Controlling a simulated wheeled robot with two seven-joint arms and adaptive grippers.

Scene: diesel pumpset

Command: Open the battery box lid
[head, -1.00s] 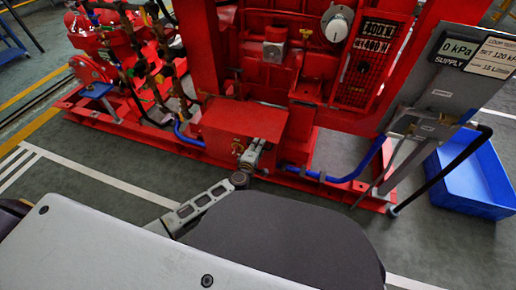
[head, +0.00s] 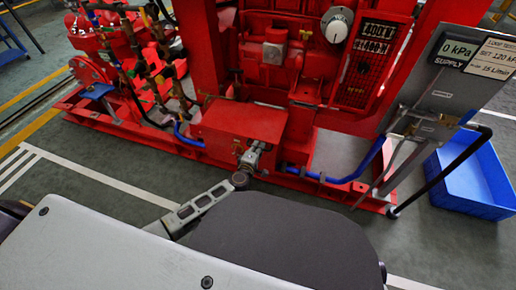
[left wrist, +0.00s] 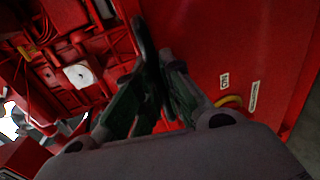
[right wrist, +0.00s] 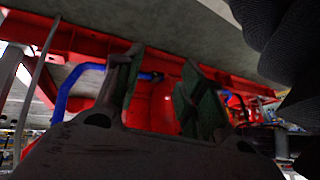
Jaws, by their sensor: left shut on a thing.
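The battery box appears to be the red box (head: 228,118) low on the pumpset frame, with a flat red top. My left gripper (head: 253,152) is at its front edge. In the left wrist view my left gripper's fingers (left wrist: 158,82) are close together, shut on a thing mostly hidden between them. A red panel (left wrist: 218,45) with small white labels lies beside them; I take it to be the box lid. My right gripper (right wrist: 158,82) is open and empty in the right wrist view, with red frame and a blue hose beyond.
A blue hose (head: 330,180) runs along the red base frame right of the box. A grey supply panel (head: 440,95) and a blue bin (head: 470,172) stand at the right. Red engine parts rise behind the box. The floor in front is clear.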

